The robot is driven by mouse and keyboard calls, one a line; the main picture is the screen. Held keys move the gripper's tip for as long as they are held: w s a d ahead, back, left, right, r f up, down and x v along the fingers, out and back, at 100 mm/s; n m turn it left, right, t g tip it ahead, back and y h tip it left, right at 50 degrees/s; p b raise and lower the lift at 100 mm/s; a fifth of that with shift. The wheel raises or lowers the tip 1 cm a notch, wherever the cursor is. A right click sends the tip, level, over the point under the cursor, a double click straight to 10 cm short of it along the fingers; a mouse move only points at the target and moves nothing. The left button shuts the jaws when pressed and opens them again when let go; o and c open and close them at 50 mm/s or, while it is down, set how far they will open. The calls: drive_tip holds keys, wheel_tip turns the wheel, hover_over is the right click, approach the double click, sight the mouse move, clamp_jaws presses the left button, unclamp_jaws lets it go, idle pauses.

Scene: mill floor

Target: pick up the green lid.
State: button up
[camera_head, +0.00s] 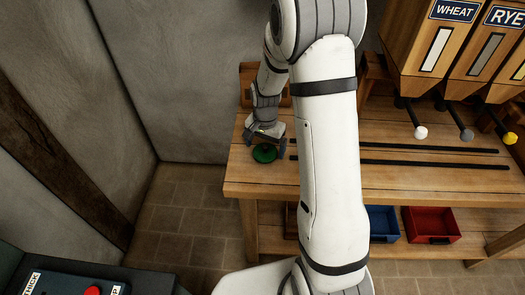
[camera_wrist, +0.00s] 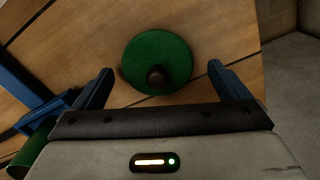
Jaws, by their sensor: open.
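The green lid (camera_head: 264,154) is a flat round disc lying near the left end of the wooden workbench. In the wrist view the lid (camera_wrist: 150,52) shows a dark round knob (camera_wrist: 156,76) near its lower edge. My gripper (camera_head: 265,143) is over the lid, close above or beside it; I cannot tell the exact height. In the wrist view its two blue fingers (camera_wrist: 160,85) are apart, one on each side of the knob, with nothing held between them.
The bench (camera_head: 440,178) carries two dark rails (camera_head: 430,163). Wheat and rye hoppers (camera_head: 430,45) stand at the right back. Blue (camera_head: 382,223) and red (camera_head: 430,224) bins sit on the shelf below. A green and blue object (camera_wrist: 35,140) shows at lower left in the wrist view.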

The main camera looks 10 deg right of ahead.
drive_tip(key=shift+f, duration=0.3)
drive_tip(key=shift+c, duration=0.4)
drive_tip(key=c, duration=1)
